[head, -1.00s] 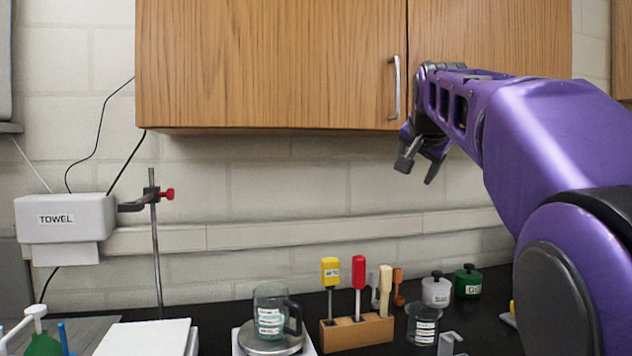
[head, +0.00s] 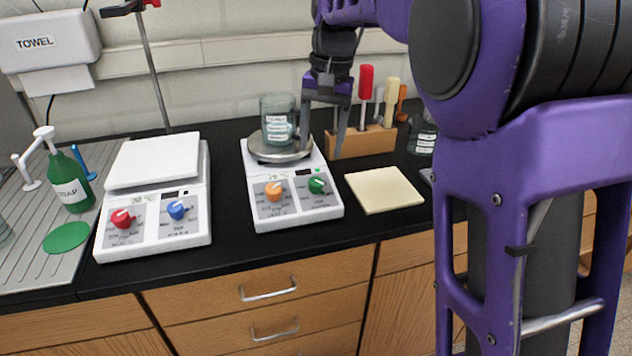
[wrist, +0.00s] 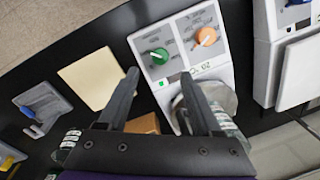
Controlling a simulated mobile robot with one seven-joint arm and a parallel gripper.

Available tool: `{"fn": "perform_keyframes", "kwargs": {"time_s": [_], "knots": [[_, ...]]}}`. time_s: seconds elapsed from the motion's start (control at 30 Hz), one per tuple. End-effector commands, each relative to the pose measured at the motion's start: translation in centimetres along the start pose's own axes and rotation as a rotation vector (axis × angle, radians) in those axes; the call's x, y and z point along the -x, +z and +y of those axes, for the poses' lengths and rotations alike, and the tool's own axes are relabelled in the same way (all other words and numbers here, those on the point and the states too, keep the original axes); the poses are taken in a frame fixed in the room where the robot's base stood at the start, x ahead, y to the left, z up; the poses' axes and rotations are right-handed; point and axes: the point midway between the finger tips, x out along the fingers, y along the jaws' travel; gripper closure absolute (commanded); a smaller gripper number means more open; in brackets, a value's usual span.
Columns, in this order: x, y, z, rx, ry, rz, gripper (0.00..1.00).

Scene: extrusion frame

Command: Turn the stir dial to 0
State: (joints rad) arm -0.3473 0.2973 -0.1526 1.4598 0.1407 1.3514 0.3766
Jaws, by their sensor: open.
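The right stirrer hotplate (head: 290,190) has an orange dial (head: 274,191) and a green dial (head: 316,185) on its front panel. The left hotplate (head: 150,195) has a red dial (head: 122,218) and a blue dial (head: 177,209). The dial lettering is too small to read, so I cannot tell which is the stir dial. My gripper (head: 326,118) is open and empty, pointing down beside the beaker, behind the right hotplate's dials. In the wrist view, the green dial (wrist: 159,56) and orange dial (wrist: 206,36) lie beyond my open fingertips (wrist: 159,74).
A glass beaker (head: 277,120) stands on the right hotplate's round plate, close to my gripper. A wooden tool rack (head: 362,143) stands behind right. A pale square pad (head: 384,190) lies right of the hotplate. A green soap bottle (head: 69,184) stands at left.

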Motion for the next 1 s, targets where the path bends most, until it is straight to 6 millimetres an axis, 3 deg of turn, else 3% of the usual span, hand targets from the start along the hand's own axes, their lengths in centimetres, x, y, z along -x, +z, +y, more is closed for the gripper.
{"fn": "perform_keyframes", "kwargs": {"time_s": [0.03,0.2,0.4,0.83,0.87,1.0], "knots": [[-1.5,0.1,0.0,0.001,0.002,-0.003,0.34],[-5.0,0.1,0.0,0.001,0.002,-0.003,0.34],[-7.7,0.0,0.0,0.000,0.001,0.000,0.34],[-8.8,0.0,0.0,0.000,0.000,0.001,0.34],[-8.8,0.0,0.0,0.000,0.000,0.001,0.36],[-8.8,0.0,0.0,0.000,0.000,0.001,0.61]]}}
